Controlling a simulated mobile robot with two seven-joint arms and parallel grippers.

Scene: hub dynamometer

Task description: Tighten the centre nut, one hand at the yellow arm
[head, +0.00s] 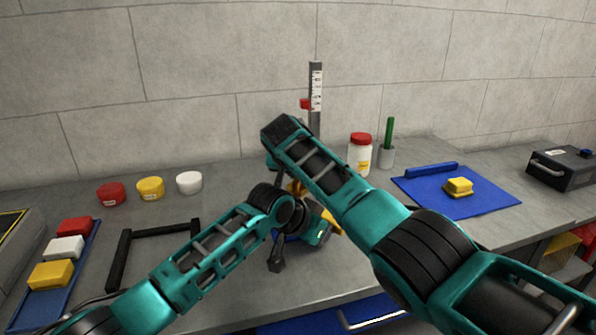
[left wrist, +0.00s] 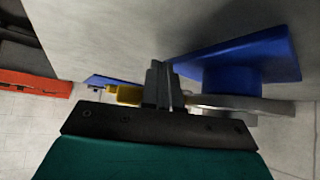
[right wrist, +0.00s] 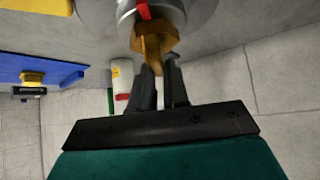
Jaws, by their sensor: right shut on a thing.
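The brass-coloured centre nut (right wrist: 153,38) sits on a round grey hub face in the right wrist view. The fingertips of my right gripper (right wrist: 160,85) are closed on its projecting part. In the head view my right arm mostly covers the nut (head: 297,188). My left gripper (left wrist: 164,85) has its fingers close together beside the dynamometer's blue base and grey disc. The yellow arm (left wrist: 124,95) shows just left of these fingers, apart from or touching them, I cannot tell. A yellow part also shows in the head view (head: 330,222), partly hidden behind my arms.
A vertical scale (head: 316,90) with a red slider stands behind the hub. A white red-lidded jar (head: 360,155) and a cup (head: 386,157) stand right of it. A blue mat (head: 480,203) lies right, a black frame (head: 122,262) left. Red, yellow and white tubs stand back left.

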